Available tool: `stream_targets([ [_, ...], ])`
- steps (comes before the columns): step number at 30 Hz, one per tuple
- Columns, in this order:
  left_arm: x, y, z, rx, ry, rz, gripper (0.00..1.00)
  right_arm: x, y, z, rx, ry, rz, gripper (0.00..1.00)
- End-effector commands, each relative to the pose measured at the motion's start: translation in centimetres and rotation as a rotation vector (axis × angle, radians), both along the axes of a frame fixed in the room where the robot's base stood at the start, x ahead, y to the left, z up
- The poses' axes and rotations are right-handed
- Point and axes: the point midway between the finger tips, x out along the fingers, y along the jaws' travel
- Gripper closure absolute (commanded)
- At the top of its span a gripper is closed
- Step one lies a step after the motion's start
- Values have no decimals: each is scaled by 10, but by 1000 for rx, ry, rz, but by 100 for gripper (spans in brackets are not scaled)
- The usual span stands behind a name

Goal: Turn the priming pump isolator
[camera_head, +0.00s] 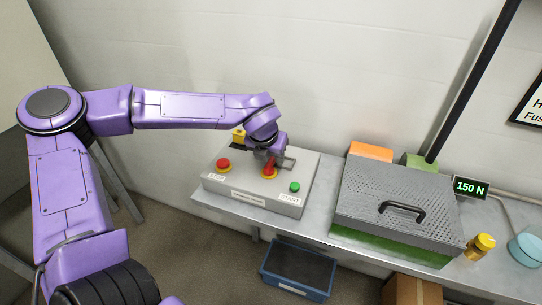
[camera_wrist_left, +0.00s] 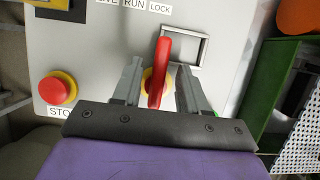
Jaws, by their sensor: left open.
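The isolator is a red handle (camera_head: 270,163) on a yellow round base, on the grey control panel (camera_head: 230,189). In the left wrist view the red handle (camera_wrist_left: 161,72) stands between the two fingers of my left gripper (camera_wrist_left: 158,85), with a visible gap on each side. My left gripper (camera_head: 273,158) is open over the handle and hides part of it in the head view. Labels reading RUN and LOCK sit above the handle, and a third label is partly cut off. A grey rectangular frame (camera_wrist_left: 186,47) sits beside the handle. My right gripper is not in view.
A red stop button (camera_head: 223,163) is left of the handle, and a green START button (camera_head: 294,187) is right. A perforated case (camera_head: 385,190) with a black handle, a 150 N display (camera_head: 470,187) and a yellow object (camera_head: 481,246) stand to the right. A blue bin (camera_head: 297,270) is below.

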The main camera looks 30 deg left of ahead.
Motion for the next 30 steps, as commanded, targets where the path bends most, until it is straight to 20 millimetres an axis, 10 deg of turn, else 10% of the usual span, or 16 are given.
stream_targets([
  [8,1,1,-4,0,-1,0,57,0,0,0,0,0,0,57],
  [13,1,1,-4,0,0,0,100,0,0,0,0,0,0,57],
  [30,1,-1,1,-2,1,-143,100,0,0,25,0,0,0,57],
])
